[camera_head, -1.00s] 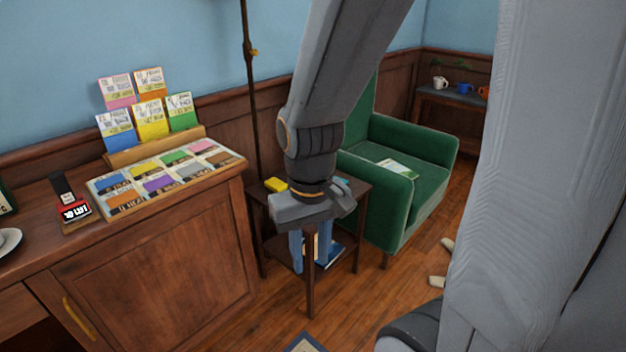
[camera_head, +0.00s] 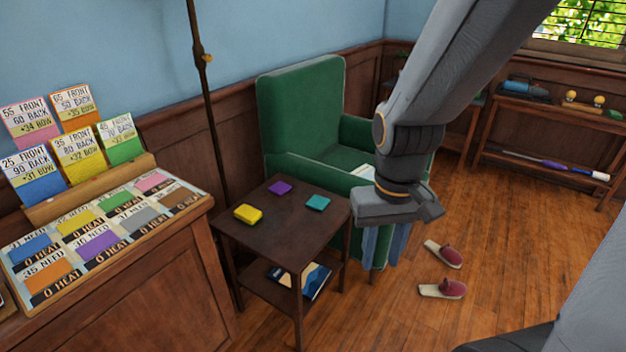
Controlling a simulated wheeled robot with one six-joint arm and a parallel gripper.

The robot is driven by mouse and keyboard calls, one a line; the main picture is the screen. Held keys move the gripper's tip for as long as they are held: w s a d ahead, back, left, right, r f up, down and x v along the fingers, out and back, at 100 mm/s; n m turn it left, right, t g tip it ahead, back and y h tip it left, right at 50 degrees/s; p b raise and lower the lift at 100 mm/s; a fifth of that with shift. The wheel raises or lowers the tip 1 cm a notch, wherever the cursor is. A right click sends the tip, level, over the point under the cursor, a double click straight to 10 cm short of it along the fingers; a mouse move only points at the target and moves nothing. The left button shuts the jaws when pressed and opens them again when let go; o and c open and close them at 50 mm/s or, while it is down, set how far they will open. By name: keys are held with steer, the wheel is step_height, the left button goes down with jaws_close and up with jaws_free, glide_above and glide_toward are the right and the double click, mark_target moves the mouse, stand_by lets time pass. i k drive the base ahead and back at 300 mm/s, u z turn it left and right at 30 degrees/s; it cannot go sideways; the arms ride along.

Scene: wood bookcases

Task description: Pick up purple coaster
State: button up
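The purple coaster (camera_head: 280,188) lies flat near the back of a small dark wood side table (camera_head: 290,228). A yellow coaster (camera_head: 248,214) lies to its left and nearer, and a teal coaster (camera_head: 318,202) lies to its right. My gripper (camera_head: 384,245) hangs pointing down to the right of the table, in front of the green armchair. Its two blue-grey fingers look apart, with nothing seen between them. The purple coaster is in full view and apart from the gripper.
A green armchair (camera_head: 302,110) stands behind the table. A thin dark pole (camera_head: 208,100) rises behind the table's left side. A cabinet (camera_head: 140,300) with colored cards is at left. A book (camera_head: 305,280) lies on the table's lower shelf. Slippers (camera_head: 443,290) lie on the floor.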

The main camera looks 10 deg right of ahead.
mark_target(280, 188)
steer(key=z, duration=0.05)
steer(key=i, duration=1)
steer(key=u, duration=0.5)
